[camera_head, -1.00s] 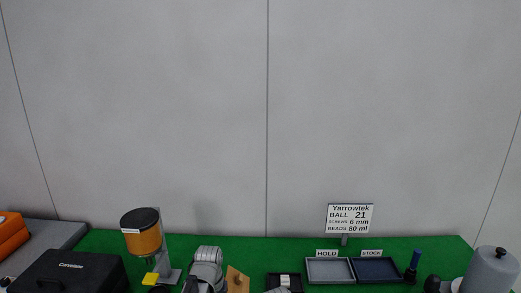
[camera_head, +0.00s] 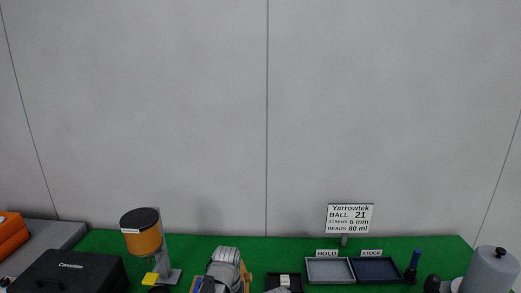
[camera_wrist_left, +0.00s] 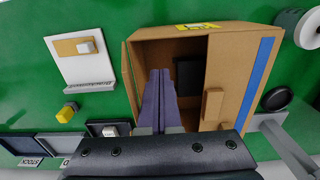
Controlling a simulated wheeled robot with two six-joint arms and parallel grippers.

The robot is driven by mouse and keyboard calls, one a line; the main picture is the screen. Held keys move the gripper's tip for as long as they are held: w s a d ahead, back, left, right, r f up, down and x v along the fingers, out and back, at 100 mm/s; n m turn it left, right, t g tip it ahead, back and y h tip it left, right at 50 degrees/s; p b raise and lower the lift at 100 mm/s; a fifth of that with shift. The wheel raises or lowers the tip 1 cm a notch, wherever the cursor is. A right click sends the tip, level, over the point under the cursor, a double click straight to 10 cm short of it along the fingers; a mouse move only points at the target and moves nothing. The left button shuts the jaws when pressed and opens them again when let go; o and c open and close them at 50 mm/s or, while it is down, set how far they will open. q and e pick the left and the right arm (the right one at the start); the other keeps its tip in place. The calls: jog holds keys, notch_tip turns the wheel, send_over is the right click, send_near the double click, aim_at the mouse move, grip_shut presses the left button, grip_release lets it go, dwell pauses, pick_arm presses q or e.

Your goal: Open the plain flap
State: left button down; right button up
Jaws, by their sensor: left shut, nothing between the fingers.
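A brown box (camera_wrist_left: 170,45) stands upright in the left wrist view, with a yellow label on top. Its right flap (camera_wrist_left: 238,75) carries a blue stripe and a wooden handle, and is closed. The plain flap (camera_wrist_left: 131,85) is on the left side, swung outward and seen nearly edge-on. The opening beside it shows a dark object (camera_wrist_left: 188,75) inside. My left gripper (camera_wrist_left: 159,72) is shut and empty, its fingers in front of or within the opening, just right of the plain flap; contact is unclear. In the head view my arm hides most of the box (camera_head: 246,281). My right gripper is out of view.
Left of the box in the wrist view are a white stand (camera_wrist_left: 80,62) and a yellow block (camera_wrist_left: 67,112). The head view shows the orange dispenser (camera_head: 143,240), black case (camera_head: 70,275), trays (camera_head: 330,270) and grey cylinder (camera_head: 490,270). Green mat lies clear behind them.

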pick_arm(q)
jog(key=shift+d, duration=1.9)
jog(key=shift+s+a, duration=0.1)
jog(key=shift+a, duration=0.1)
jog(key=a, duration=0.2)
jog(key=shift+a, duration=0.4)
jog(key=shift+r, duration=0.1)
notch_tip(320, 180, up, 12)
jog(key=p, duration=1.2)
